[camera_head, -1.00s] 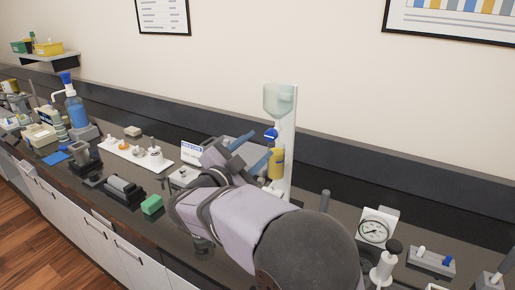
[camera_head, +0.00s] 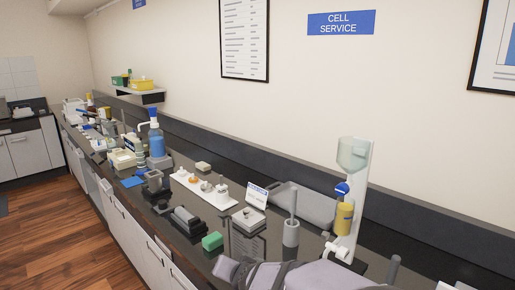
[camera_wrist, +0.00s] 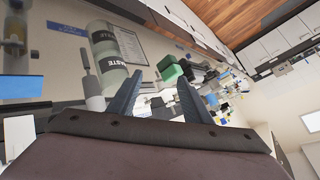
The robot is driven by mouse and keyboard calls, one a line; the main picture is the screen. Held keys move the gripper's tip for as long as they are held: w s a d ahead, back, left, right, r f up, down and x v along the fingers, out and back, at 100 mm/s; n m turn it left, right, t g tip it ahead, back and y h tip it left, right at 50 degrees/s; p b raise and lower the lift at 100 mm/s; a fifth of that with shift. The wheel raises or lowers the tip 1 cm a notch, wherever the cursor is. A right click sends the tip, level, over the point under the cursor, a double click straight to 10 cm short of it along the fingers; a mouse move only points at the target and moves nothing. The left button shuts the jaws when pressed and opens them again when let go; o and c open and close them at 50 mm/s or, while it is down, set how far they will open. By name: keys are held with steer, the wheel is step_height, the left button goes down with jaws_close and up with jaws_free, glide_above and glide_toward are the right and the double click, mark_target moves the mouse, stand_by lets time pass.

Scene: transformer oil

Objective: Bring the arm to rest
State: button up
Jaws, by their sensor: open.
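My gripper (camera_wrist: 157,97) shows in the wrist view with its two blue-grey fingers spread apart and nothing between them. In the head view only part of my arm (camera_head: 310,275) shows, low at the bottom edge in front of the bench; the fingertips are out of that view. The white stand (camera_head: 354,215) with a pale funnel-like vessel (camera_head: 352,153) and a yellow cylinder (camera_head: 344,217) stands upright at the right, apart from my arm.
A dark bench runs along the wall with a green block (camera_head: 212,241), a grey cup with a rod (camera_head: 291,233), a grey tray (camera_head: 310,207) and a blue bottle (camera_head: 156,143). The wrist view shows a container marked "WASTE" (camera_wrist: 104,47). Wooden floor (camera_head: 85,235) lies open at left.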

steer(key=s+f+n+g+p, duration=0.1)
steer(key=s+f+n+g, duration=0.15)
steer(key=s, duration=0.25)
steer(key=s+f+n+g, duration=0.1)
steer(key=s+f+g, duration=0.1)
steer(key=s+f, duration=0.25)
steer(key=s+d+n+g+h+p, duration=0.1)
steer(key=s+d+g+p, duration=0.15)
steer(key=s+d, duration=0.35)
steer(key=s+d+n+g+h+p, duration=0.1)
steer(key=s+d+g+p, duration=0.2)
steer(key=s, duration=0.6)
steer(key=s+d+r+m+p, duration=0.1)
steer(key=d+r+p, duration=0.4)
steer(key=d+r, duration=0.1)
steer(key=s+d+r+m+h+p, duration=0.1)
steer(key=s+d+r+p, duration=0.1)
steer(key=d+r+p, duration=0.4)
step_height(320, 180, up, 3)
steer(key=shift+s+d+r+t+h, duration=0.1)
steer(key=shift+s+d+t+h, duration=0.2)
steer(key=shift+d, duration=0.1)
